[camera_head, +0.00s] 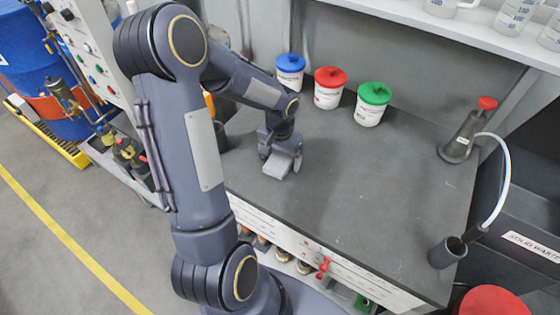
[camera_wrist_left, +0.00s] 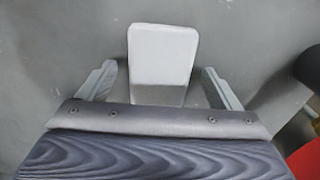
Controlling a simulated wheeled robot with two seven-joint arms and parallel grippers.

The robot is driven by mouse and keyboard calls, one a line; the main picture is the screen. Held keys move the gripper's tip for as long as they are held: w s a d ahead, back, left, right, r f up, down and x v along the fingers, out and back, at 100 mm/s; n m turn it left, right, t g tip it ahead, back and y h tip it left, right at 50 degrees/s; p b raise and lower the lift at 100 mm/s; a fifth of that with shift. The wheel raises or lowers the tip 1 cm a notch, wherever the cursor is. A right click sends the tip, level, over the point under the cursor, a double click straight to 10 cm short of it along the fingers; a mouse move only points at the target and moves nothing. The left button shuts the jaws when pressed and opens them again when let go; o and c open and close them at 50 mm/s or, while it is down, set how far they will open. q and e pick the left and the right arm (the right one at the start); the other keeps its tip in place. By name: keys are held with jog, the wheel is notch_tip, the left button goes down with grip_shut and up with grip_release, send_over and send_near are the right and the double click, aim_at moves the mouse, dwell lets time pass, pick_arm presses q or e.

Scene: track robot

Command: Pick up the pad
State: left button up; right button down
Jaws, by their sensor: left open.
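The pad (camera_head: 277,166) is a light grey block on the dark bench top (camera_head: 350,190), near its left part. In the left wrist view the pad (camera_wrist_left: 163,58) is a pale rounded rectangle, with its lower part in shadow. My left gripper (camera_head: 282,167) is over the pad, pointing down. In the left wrist view its two fingers (camera_wrist_left: 158,85) are apart, one on each side of the pad, with a gap on both sides. How high the fingers are above the bench is hard to tell. My right gripper is not in view.
Blue-lidded (camera_head: 290,72), red-lidded (camera_head: 329,88) and green-lidded (camera_head: 371,104) tubs stand behind the gripper. A flask with a red stopper (camera_head: 466,135) stands at the right, and a dark cup (camera_head: 447,252) at the front right. A shelf (camera_head: 450,40) overhangs the back. The bench middle is clear.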

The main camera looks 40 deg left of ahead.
aim_at(280, 161)
pick_arm(q)
jog(key=c, duration=1)
jog(key=shift+c, duration=0.2)
jog(key=shift+r, duration=0.1)
jog(key=shift+r, duration=0.5)
notch_tip(280, 161, up, 2)
jog(key=shift+d+r, duration=0.15)
jog(key=shift+r, duration=0.1)
jog(key=s+d+r+b, duration=0.2)
jog(key=s+d+r, duration=0.7)
jog(key=shift+s+d+r, duration=0.2)
jog(key=shift+s+d, duration=0.15)
jog(key=shift+s, duration=0.05)
